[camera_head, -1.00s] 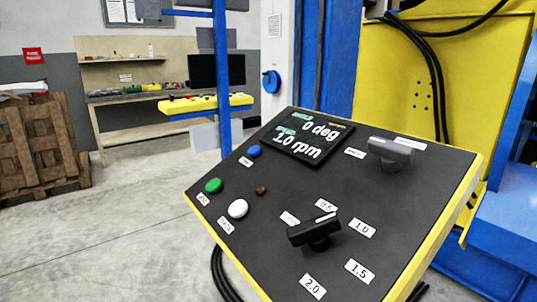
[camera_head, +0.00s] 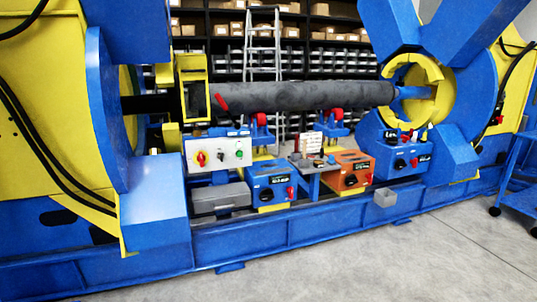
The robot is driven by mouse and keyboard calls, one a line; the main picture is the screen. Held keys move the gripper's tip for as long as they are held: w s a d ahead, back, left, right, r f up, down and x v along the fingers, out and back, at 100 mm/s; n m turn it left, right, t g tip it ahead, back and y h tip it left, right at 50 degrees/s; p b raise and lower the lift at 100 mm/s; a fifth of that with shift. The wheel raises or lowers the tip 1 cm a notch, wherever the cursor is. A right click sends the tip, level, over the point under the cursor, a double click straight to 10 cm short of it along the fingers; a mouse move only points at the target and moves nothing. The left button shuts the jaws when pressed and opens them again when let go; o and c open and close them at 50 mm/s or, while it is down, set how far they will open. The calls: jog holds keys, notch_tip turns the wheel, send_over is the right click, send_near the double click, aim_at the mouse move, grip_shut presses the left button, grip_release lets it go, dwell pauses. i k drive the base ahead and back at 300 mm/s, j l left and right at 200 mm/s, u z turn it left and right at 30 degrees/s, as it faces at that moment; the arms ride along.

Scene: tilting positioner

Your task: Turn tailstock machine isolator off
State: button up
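My gripper is not in view. The blue and yellow machine fills the view, with a long dark grey cylinder (camera_head: 300,95) held level between its left and right ends. A small red part (camera_head: 499,120) shows on the yellow housing at the far right. A red-on-yellow rotary switch (camera_head: 201,158) sits on the light grey panel (camera_head: 230,156) at the centre left. Red handles also show on the right blue control box (camera_head: 401,163) and the left blue control box (camera_head: 270,186). No label is readable, so I cannot tell which is the tailstock isolator or its position.
An orange control box (camera_head: 347,173) stands between the blue ones on the blue machine base (camera_head: 290,235). A blue wheeled cart (camera_head: 518,195) stands at the right edge. Shelves (camera_head: 340,40) and a ladder (camera_head: 262,45) are behind. The grey floor (camera_head: 400,265) in front is clear.

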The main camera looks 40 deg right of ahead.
aim_at(201, 160)
jog(key=z, duration=0.45)
jog(key=i+l+u, duration=0.4)
jog(key=i+l, duration=0.25)
jog(key=i, duration=0.55)
jog(key=i+l+u, duration=0.45)
jog(key=i+l, duration=0.55)
jog(key=i, duration=0.1)
